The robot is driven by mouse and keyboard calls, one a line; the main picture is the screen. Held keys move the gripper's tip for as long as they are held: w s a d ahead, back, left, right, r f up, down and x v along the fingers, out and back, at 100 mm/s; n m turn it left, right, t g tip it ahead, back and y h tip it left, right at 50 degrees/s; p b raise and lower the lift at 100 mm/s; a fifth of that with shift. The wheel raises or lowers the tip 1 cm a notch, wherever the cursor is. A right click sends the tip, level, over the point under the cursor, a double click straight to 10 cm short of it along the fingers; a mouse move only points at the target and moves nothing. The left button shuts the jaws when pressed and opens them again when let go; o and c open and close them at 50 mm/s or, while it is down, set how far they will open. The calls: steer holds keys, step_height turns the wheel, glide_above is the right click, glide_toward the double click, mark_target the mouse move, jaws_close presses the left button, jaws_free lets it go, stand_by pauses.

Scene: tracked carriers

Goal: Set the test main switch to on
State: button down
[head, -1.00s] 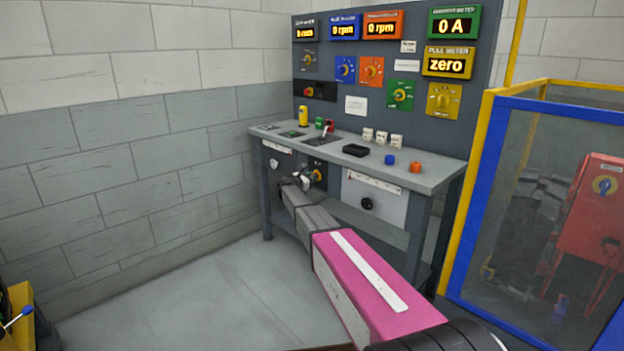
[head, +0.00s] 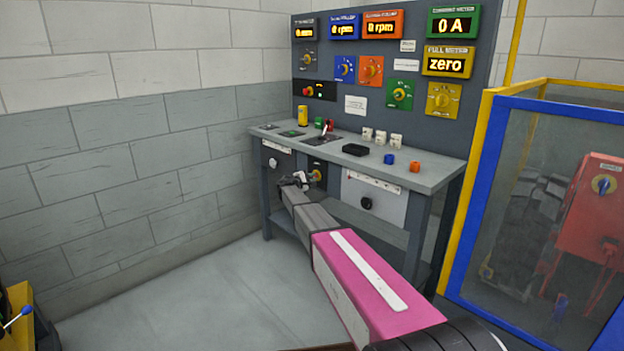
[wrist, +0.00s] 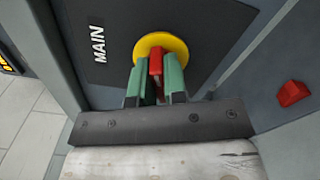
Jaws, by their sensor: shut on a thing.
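The main switch shows in the wrist view as a yellow disc (wrist: 172,46) with a red handle (wrist: 156,62), on a dark panel lettered MAIN. The handle runs roughly along the line of the lettering. My gripper (wrist: 155,82) has its green fingers on both sides of the red handle, shut on it. In the head view my gripper (head: 298,181) is at the front of the grey bench, below the top, at the yellow switch disc (head: 319,174). The handle is hidden there, and the on and off marks cannot be read.
A white panel with a black knob (head: 367,202) is to the right. A blue and yellow cage (head: 455,235) stands farther right.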

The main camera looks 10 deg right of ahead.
steer(key=m, duration=0.4)
steer(key=shift+f+m, duration=0.15)
steer(key=shift+m, duration=0.15)
stand_by(0.5)
steer(key=c, duration=1.2)
jaws_free()
steer(key=shift+o, duration=0.2)
steer(key=shift+s+a, duration=0.1)
steer(key=v, duration=1)
steer(key=shift+s+a, duration=0.2)
steer(key=shift+a, duration=0.05)
